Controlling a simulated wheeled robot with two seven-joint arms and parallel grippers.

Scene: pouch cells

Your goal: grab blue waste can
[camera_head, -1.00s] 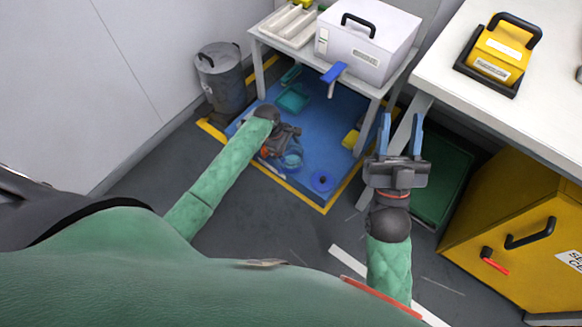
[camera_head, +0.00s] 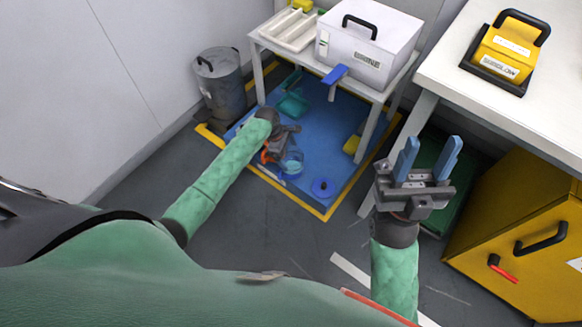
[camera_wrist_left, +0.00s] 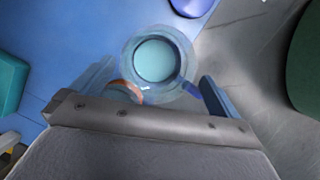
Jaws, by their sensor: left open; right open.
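A small translucent blue round can (camera_head: 291,164) stands on the blue floor mat (camera_head: 312,130) under the white table. The left wrist view shows it from above as a pale blue circle inside a clear rim (camera_wrist_left: 157,62). My left gripper (camera_head: 284,150) is beside it, low over the mat, and is open. In the wrist view its two blue fingers lie to the left and right of the can, which appears ahead between them. I cannot tell whether they touch it. My right gripper (camera_head: 428,160) is open and empty in front of the right-hand bench.
A grey bin (camera_head: 221,84) stands by the wall. A teal tub (camera_head: 293,105), a blue disc (camera_head: 323,188) and a yellow item (camera_head: 351,145) are on the mat. The white table (camera_head: 283,50) overhangs the mat. A yellow cabinet (camera_head: 525,225) is at the right.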

